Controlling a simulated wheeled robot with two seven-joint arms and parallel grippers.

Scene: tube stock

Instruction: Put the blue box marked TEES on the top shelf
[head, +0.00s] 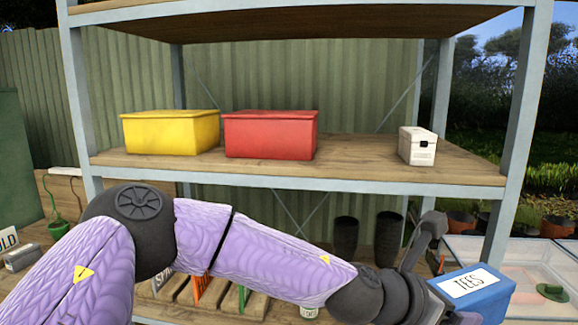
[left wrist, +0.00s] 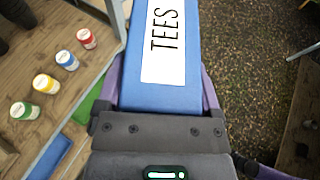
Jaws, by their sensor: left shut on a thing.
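The blue box marked TEES (head: 490,303) is at the lower right of the head view, with its white label facing up. My left gripper (head: 440,300) is shut on it and holds it in front of the shelf unit's right post, below the level of the upper visible board. In the left wrist view the blue box (left wrist: 187,98) fills the space between the purple fingers of the left gripper (left wrist: 162,108). The shelf (head: 300,176) bears a yellow box, a red box and a small white case. A higher board (head: 300,10) shows at the top edge. My right gripper is not in view.
The yellow box (head: 170,132) and red box (head: 270,134) stand left of centre; the white case (head: 417,146) stands at the right. Bare board lies between red box and case. Metal posts (head: 520,130) bound the shelf. Dark pots (head: 388,238) stand below.

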